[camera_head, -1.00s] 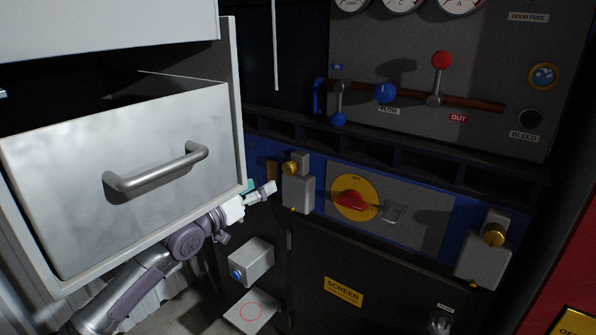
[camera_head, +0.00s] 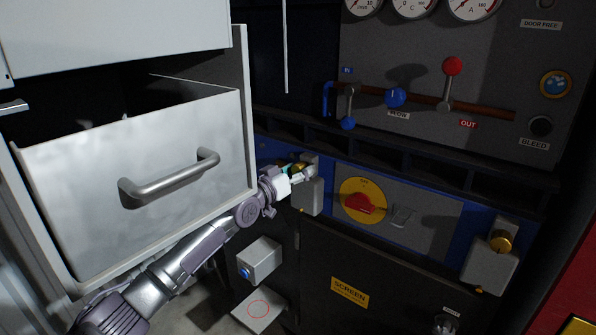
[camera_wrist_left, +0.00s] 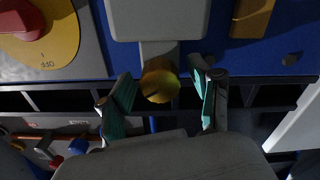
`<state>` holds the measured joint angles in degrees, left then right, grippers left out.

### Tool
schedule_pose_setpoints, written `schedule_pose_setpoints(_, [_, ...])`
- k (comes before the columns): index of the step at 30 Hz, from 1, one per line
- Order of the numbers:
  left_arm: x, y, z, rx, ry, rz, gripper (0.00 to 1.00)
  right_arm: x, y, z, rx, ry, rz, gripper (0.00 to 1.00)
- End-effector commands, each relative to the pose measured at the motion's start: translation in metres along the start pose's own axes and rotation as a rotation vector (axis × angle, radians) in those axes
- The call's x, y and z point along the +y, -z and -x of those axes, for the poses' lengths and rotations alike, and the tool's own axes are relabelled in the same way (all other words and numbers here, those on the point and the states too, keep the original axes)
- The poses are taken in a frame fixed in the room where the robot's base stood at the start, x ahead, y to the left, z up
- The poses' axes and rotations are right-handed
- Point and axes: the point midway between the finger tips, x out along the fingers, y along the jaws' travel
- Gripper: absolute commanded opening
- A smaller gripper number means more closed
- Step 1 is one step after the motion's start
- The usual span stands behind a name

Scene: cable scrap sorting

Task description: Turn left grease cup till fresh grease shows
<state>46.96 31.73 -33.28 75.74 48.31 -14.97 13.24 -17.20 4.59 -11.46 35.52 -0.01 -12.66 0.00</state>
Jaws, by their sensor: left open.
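The left grease cup is a brass knob (camera_head: 297,168) on a grey block (camera_head: 309,196) at the blue panel's left end. In the left wrist view the brass cup (camera_wrist_left: 160,80) sits between the spread teal-lined fingers of my left gripper (camera_wrist_left: 160,88), with a gap on each side. In the head view my left gripper (camera_head: 296,174) is at the cup and partly covers it. No fresh grease can be made out. My right gripper is not in view.
A drawer (camera_head: 150,190) with a bar handle stands open at left, above my left arm. A red rotary switch (camera_head: 360,203) sits right of the cup. A second brass cup (camera_head: 500,241) is at far right. Levers (camera_head: 447,90) stand above.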

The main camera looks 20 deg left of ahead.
Motion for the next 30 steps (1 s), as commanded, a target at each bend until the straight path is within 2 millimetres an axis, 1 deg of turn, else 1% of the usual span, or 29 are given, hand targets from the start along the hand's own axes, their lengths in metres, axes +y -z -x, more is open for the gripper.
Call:
schedule_pose_setpoints(1, [0.0, 0.0, 0.0, 0.0, 0.0, 0.0, 0.63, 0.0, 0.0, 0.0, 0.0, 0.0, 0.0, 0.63])
schedule_pose_setpoints(2, [0.0, 0.0, 0.0, 0.0, 0.0, 0.0, 0.58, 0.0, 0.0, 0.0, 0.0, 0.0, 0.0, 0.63])
schedule_pose_setpoints(9, [0.0, 0.0, 0.0, 0.0, 0.0, 0.0, 0.18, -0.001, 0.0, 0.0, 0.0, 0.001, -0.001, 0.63])
schedule_pose_setpoints(12, [0.0, 0.0, 0.001, 0.0, 0.001, 0.0, 0.03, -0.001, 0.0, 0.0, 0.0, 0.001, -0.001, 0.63])
schedule_pose_setpoints(17, [-0.001, 0.0, 0.001, 0.0, 0.001, -0.007, 0.03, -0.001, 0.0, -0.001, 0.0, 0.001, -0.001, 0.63])
schedule_pose_setpoints(22, [-0.001, 0.0, 0.001, 0.0, 0.001, -0.053, 0.03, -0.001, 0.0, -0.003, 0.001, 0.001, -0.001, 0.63])
schedule_pose_setpoints(26, [-0.001, -0.001, 0.001, -0.001, 0.001, -0.122, 0.03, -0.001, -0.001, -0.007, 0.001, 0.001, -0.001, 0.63])
schedule_pose_setpoints(30, [-0.001, -0.001, 0.001, 0.0, 0.001, -0.229, 0.03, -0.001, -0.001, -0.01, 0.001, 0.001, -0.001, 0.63])
